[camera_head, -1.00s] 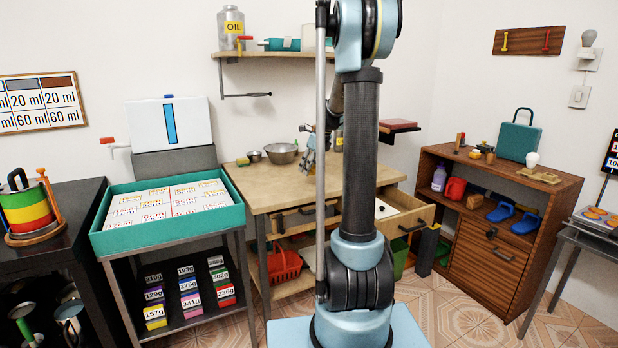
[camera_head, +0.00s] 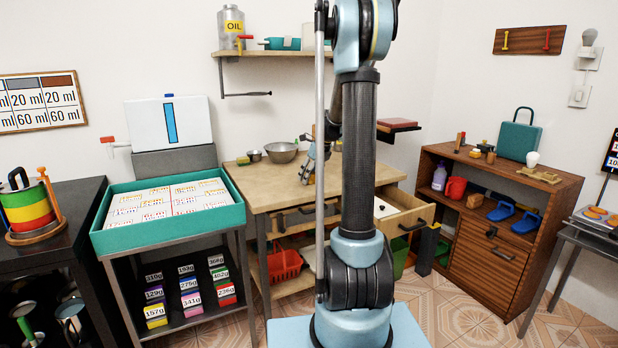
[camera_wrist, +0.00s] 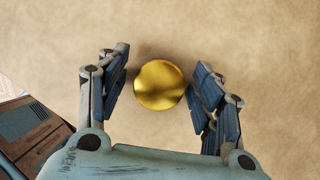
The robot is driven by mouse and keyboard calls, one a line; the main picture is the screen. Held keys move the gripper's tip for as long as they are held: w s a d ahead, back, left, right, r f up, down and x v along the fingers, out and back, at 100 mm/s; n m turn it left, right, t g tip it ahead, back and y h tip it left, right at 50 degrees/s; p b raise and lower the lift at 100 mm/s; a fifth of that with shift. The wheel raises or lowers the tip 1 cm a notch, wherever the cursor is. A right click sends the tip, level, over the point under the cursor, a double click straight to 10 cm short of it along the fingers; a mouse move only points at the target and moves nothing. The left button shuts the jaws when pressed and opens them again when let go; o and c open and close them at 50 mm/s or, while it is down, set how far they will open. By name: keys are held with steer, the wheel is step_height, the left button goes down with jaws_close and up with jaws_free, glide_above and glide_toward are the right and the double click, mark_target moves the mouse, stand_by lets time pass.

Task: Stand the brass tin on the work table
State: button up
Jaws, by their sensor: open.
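The brass tin (camera_wrist: 160,85) shows in the wrist view as a round gold disc seen from above, over the tan work table top. My gripper (camera_wrist: 157,88) is open, with one finger on each side of the tin and a small gap on both sides. In the head view my gripper (camera_head: 307,174) is low over the work table (camera_head: 263,192), partly behind my arm. The tin cannot be made out in the head view. From above I cannot tell its height.
A metal bowl (camera_head: 283,152) and a small cup (camera_head: 254,156) stand at the back left of the table. A drawer (camera_head: 408,220) is pulled out at its right front. The table top around the tin is bare in the wrist view.

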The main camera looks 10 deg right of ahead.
steer(key=v, duration=1.2)
steer(key=s+a+n, duration=0.2)
steer(key=s+n, duration=0.4)
steer(key=s, duration=0.5)
steer(key=s+f+n+h, duration=0.1)
steer(key=s+f+n, duration=0.4)
steer(key=s, duration=0.5)
steer(key=s+a+f+n+h, duration=0.1)
steer(key=s+f+n, duration=0.5)
steer(key=s+n, duration=0.3)
steer(key=s+f+n+h, duration=0.1)
steer(key=s+f+n, duration=0.4)
steer(key=s, duration=0.6)
steer(key=shift+a+f+n+g, duration=0.25)
steer(key=shift+n+g, duration=0.15)
steer(key=shift+n, duration=0.7)
steer(key=shift+d, duration=0.1)
